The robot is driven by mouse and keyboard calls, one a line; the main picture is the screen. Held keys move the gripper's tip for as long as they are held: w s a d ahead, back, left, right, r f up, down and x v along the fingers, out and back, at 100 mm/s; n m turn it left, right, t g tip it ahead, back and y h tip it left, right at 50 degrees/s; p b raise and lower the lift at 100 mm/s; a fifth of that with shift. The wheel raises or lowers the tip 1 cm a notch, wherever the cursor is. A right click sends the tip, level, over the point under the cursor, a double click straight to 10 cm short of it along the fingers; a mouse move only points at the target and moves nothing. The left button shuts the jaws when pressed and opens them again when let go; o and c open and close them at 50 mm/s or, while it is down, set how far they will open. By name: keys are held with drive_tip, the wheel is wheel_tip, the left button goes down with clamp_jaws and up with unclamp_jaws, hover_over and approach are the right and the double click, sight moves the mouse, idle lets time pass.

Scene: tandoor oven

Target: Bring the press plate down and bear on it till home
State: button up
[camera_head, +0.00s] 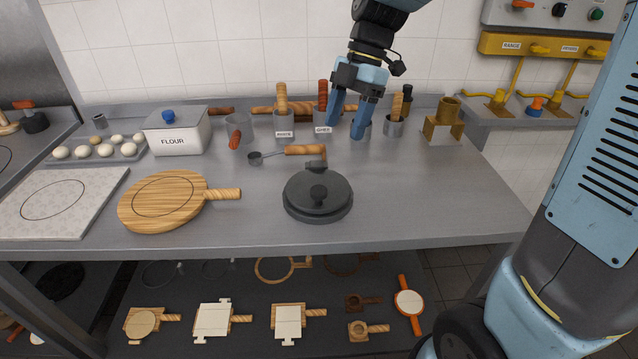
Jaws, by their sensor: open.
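The press (318,193) is a dark grey round device standing on the steel counter, right of centre. Whether a gap is left between plate and base is too small to tell. My gripper (347,128) hangs above the back of the counter, up and to the right of the press, with blue fingers pointing down. The fingers are apart with nothing between them, and they are clear of the press.
A ladle with a wooden handle (305,150) lies just behind the press. Behind my gripper stand metal cups (393,127) with wooden-handled tools. A round wooden board (160,205) lies left. A flour box (177,135) stands back left. Counter right of the press is clear.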

sight(319, 189)
drive_tip(key=shift+n+g, duration=0.3)
drive_tip(key=shift+n, duration=0.4)
drive_tip(key=x, duration=0.9)
drive_tip(key=a+x, duration=0.1)
drive_tip(key=x, duration=0.4)
drive_tip(key=shift+w+a+f, duration=0.15)
drive_tip(key=shift+w+f, duration=0.1)
drive_tip(key=shift+w, duration=0.05)
drive_tip(key=shift+c, duration=0.4)
clamp_jaws()
